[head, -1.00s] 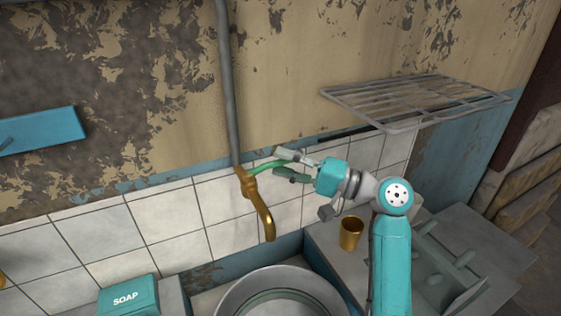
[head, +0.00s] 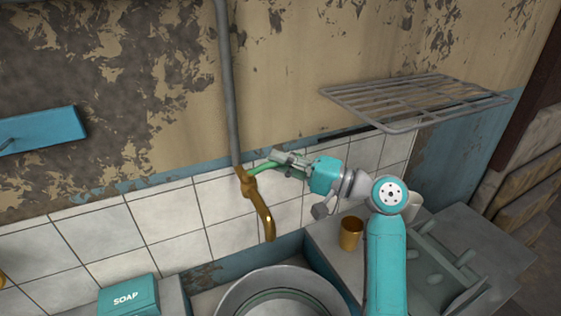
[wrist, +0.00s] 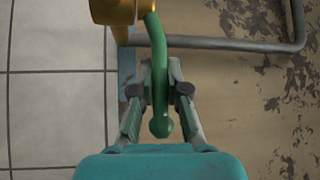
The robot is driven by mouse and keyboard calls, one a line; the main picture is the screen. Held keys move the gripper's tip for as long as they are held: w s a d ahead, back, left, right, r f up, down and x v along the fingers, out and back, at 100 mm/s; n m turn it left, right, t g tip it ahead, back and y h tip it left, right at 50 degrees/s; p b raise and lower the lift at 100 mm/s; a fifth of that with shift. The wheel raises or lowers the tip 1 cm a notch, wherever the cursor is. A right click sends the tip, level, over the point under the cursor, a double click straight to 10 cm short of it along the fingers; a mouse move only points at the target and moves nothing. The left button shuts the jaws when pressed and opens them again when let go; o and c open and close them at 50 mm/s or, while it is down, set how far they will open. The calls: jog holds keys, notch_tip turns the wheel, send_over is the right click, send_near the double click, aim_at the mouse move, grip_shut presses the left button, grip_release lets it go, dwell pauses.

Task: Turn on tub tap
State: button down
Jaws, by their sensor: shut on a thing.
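The brass tub tap (head: 264,214) hangs from a grey pipe on the tiled wall in the head view. Its body also shows at the top of the wrist view (wrist: 118,10). A curved green handle (head: 262,168) sticks out to the right from the tap's top. In the wrist view the green handle (wrist: 157,60) runs down between my fingers. My gripper (head: 283,162) is shut on the handle near its free end, one finger on each side. It also shows in the wrist view (wrist: 159,80).
The round tub (head: 230,300) stands below the tap. A soap box (head: 128,297) is at the lower left. A brass cup (head: 351,233) stands on the counter below my arm. A wire rack (head: 415,97) juts from the wall above right. The grey pipe (head: 228,90) runs up the wall.

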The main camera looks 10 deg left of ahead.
jog(key=s+m+t+h, duration=0.1)
jog(key=t, duration=0.1)
jog(key=s+m+t+h, duration=0.1)
jog(key=m+t, duration=0.1)
jog(key=t, duration=0.1)
jog(key=s+d+m+t+h, duration=0.1)
jog(key=t, duration=0.1)
jog(key=shift+m, duration=0.4)
jog(key=shift+s+d+m+t+h, duration=0.1)
jog(key=shift+s+m+t+h, duration=0.3)
jog(key=shift+m+t+h, duration=0.35)
jog(key=shift+s+a+m+t+h, duration=0.1)
jog(key=shift+s+m+t+h, duration=0.35)
jog(key=shift+t+h, duration=0.4)
jog(key=shift+s+d+m+t+h, duration=0.1)
jog(key=shift+s+m+t+h, duration=0.2)
jog(key=shift+m+t+h, duration=0.5)
jog(key=c, duration=1.2)
grip_release()
jog(key=shift+o, duration=0.2)
jog(key=shift+s, duration=0.1)
jog(key=v, duration=1.2)
jog(key=shift+f, duration=0.15)
